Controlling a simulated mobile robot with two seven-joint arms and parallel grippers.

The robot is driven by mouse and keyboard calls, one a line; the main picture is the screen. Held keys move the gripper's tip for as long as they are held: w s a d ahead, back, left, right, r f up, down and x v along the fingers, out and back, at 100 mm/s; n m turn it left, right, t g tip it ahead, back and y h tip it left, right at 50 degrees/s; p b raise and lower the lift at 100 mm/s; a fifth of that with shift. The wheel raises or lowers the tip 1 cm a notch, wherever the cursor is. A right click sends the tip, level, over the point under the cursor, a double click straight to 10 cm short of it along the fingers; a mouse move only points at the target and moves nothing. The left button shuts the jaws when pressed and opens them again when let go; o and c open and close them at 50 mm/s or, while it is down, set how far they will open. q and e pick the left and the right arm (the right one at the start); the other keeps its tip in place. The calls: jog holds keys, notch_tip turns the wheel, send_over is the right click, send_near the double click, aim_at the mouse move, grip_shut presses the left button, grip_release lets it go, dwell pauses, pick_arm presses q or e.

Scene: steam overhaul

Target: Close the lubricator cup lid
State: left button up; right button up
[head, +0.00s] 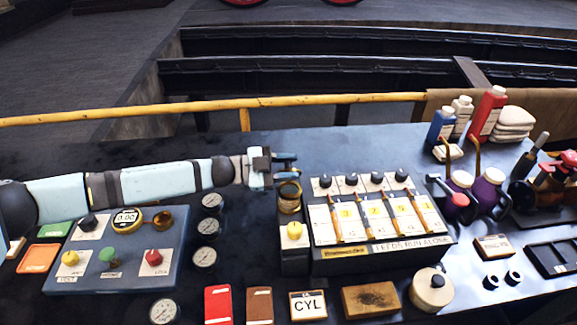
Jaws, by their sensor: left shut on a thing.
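The lubricator (380,213) is a dark box with a row of sight-feed panels and black knobs. The brass lubricator cup (289,202) stands at its left end, above a yellow knob (294,231). My left arm reaches in from the left, and its gripper (287,164) is just above the cup. Its fingers are shut on the lid at the cup's top. The fingers mostly hide the lid, so its exact angle cannot be told. My right gripper is not in view.
A blue control panel (73,272) lies below my left arm. Several gauges (204,257) stand between it and the lubricator. Bottles (487,112) and oil cans (487,190) stand to the right. Blocks, including a CYL card (308,305), and a round pot (432,290) line the front.

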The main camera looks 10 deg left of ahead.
pick_arm(q)
jog(key=m, duration=0.1)
jog(key=s+m, duration=0.1)
jog(key=m, duration=0.1)
jog(key=shift+s+d+f+b, duration=0.1)
jog(key=shift+f+b, duration=0.1)
jog(key=shift+b, duration=0.15)
jog(key=shift+s+d+f+m+b, duration=0.1)
jog(key=shift+s+f+m+b, duration=0.15)
jog(key=shift+m, duration=0.7)
jog(key=shift+s+f+m+b, duration=0.1)
jog(key=shift+s+m+b, duration=0.2)
jog(key=shift+m, duration=0.65)
jog(key=o, duration=0.7)
jog(key=shift+o, duration=0.3)
jog(key=shift+s, duration=0.1)
jog(key=shift+s+f, duration=0.15)
jog(key=shift+f, duration=0.15)
